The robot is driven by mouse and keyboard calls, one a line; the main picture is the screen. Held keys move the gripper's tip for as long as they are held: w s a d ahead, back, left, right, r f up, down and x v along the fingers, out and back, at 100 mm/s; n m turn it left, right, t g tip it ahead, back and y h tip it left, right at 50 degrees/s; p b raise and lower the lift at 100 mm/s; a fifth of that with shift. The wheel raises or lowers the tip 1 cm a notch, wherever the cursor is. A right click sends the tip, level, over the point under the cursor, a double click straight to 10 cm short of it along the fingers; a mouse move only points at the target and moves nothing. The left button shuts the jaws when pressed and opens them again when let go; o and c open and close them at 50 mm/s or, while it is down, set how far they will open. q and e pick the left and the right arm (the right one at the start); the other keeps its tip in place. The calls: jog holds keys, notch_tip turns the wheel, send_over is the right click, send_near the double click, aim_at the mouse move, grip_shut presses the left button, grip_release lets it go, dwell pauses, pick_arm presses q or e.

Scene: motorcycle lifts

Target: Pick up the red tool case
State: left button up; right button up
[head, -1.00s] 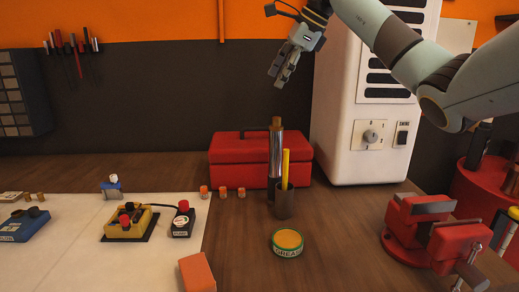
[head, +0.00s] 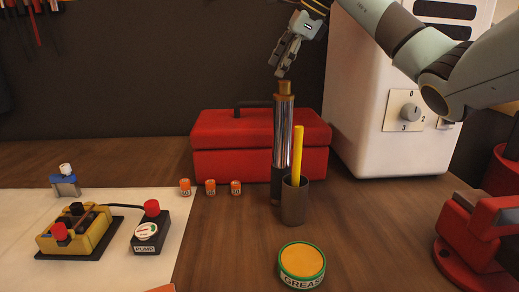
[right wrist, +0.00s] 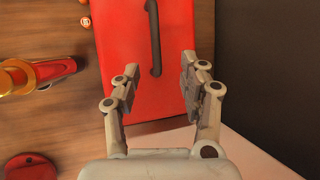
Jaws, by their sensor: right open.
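The red tool case (head: 225,147) stands on the wooden bench near the back wall, its dark handle (head: 253,104) on top. A chrome cylinder (head: 284,135) and a dark cup with a yellow stick partly hide its right front. My right gripper (head: 283,68) is above the case's right part in the head view, fingers pointing down. In the right wrist view the gripper (right wrist: 158,85) is open and empty, with the red case (right wrist: 120,50) and its handle (right wrist: 153,38) beyond and between the fingers. My left gripper is out of view.
The chrome cylinder and the cup (head: 295,205) stand close in front of the case. Three small orange-labelled cylinders (head: 210,187) stand left of them. A white machine (head: 375,130) is at right, a red vise (head: 475,235) at front right, a grease tin (head: 302,262) in front.

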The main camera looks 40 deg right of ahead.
jog(key=f, duration=0.1)
send_over(261, 103)
jog(key=s+d, duration=0.2)
jog(key=f, duration=0.3)
jog(key=f+p, duration=0.1)
jog(key=shift+w+a+f, duration=0.15)
jog(key=shift+a, duration=0.1)
jog(key=x, duration=0.3)
jog(key=p+x, duration=0.1)
jog(key=shift+a+f, duration=0.3)
jog(key=shift+f, duration=0.3)
jog(key=shift+f, duration=0.2)
grip_shut()
